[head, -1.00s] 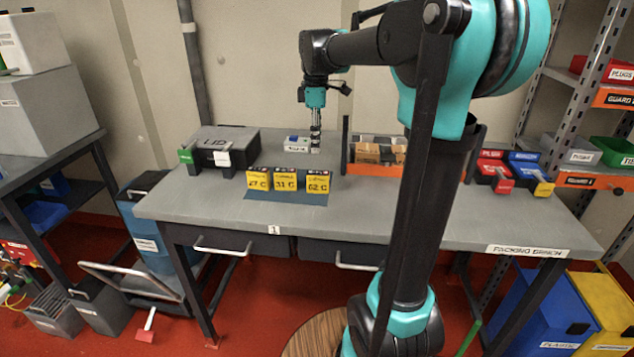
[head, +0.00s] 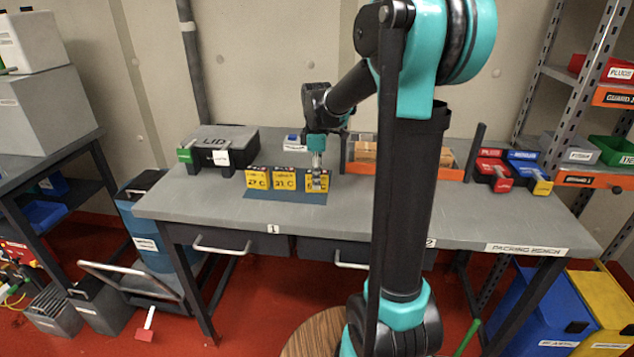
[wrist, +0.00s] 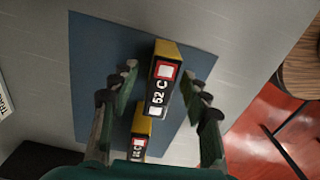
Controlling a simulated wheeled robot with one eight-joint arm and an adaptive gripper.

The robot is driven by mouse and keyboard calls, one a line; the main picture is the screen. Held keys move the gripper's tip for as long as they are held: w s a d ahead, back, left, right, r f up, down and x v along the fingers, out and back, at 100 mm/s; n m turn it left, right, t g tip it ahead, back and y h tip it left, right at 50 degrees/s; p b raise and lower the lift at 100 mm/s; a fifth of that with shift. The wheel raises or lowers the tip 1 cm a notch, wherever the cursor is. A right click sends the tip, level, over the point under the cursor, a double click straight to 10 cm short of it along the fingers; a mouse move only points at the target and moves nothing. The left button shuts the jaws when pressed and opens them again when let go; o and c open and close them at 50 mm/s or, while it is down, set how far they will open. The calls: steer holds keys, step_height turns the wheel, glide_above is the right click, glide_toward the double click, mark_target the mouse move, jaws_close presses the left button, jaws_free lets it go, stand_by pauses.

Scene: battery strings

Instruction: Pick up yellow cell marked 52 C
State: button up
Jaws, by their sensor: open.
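The yellow cell marked 52 C (wrist: 160,92) stands on a blue mat (wrist: 88,60), its black top with the label facing the wrist camera. My gripper (wrist: 164,84) is open, with one finger on each side of this cell and gaps visible between. In the head view my gripper (head: 317,172) points down at the rightmost yellow cell (head: 312,187) and covers part of its front. A second yellow cell (wrist: 139,127) stands close by in the wrist view, its label partly hidden. In the head view the other two cells (head: 257,178) (head: 284,179) stand to the left.
A dark case marked LID (head: 222,140) stands at the bench's back left. An orange tray (head: 440,172) with cardboard-coloured contents is right of my gripper. Red (head: 494,174) and blue-yellow (head: 535,178) bins stand at the right. The bench front (head: 225,212) is clear.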

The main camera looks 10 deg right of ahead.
steer(key=shift+f, duration=0.2)
jaws_close()
steer(key=shift+r, duration=0.1)
stand_by(0.4)
